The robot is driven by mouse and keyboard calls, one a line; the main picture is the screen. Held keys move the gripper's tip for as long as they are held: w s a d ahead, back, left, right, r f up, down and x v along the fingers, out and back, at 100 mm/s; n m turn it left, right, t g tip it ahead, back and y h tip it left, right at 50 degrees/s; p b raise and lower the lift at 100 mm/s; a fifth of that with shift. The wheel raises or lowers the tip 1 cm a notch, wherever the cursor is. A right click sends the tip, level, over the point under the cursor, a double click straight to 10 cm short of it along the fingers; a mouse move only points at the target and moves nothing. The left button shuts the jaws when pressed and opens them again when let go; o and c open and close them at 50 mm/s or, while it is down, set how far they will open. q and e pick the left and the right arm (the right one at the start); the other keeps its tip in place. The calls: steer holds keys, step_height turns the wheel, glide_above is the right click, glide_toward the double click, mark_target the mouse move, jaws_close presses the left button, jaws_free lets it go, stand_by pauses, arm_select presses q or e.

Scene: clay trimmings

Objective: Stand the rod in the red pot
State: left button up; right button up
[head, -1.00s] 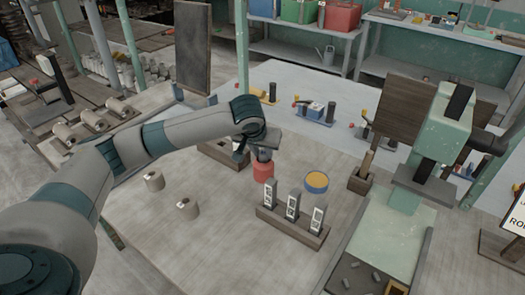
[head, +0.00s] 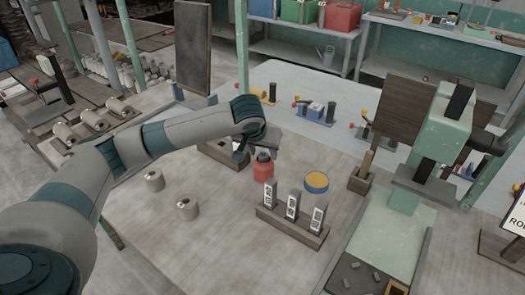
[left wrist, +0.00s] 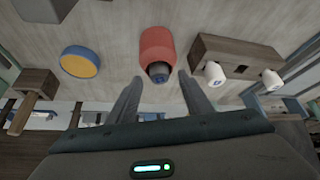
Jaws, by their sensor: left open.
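The red pot (head: 263,170) stands upright on the table. A dark grey cylinder end, which looks like the rod (head: 264,155), sticks out of its mouth and looks about upright. In the left wrist view the red pot (left wrist: 156,46) is straight ahead, with the dark rod end (left wrist: 159,72) at its mouth. My left gripper (left wrist: 159,79) is open, its fingertips on either side of the rod end and apart from it. In the head view my left gripper (head: 243,154) is just left of the pot, partly hidden by my wrist. My right gripper is not in view.
A wooden block with upright labelled tags (head: 291,228) stands in front of the pot. A blue tin with a yellow top (head: 316,181) is to its right. A green machine (head: 440,135) stands at the right.

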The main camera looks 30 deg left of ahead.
arm_select(q)
steer(key=shift+r, duration=0.1)
steer(key=shift+s+d+r, duration=0.1)
steer(key=shift+s+r, duration=0.2)
steer(key=shift+r, duration=0.25)
steer(key=b+v, duration=0.2)
steer(key=v, duration=1.4)
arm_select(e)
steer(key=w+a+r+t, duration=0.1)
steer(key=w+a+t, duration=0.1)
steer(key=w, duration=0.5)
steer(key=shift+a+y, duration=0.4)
arm_select(q)
steer(key=shift+s, duration=0.1)
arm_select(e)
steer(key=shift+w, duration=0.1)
arm_select(q)
steer(key=shift+f, duration=0.1)
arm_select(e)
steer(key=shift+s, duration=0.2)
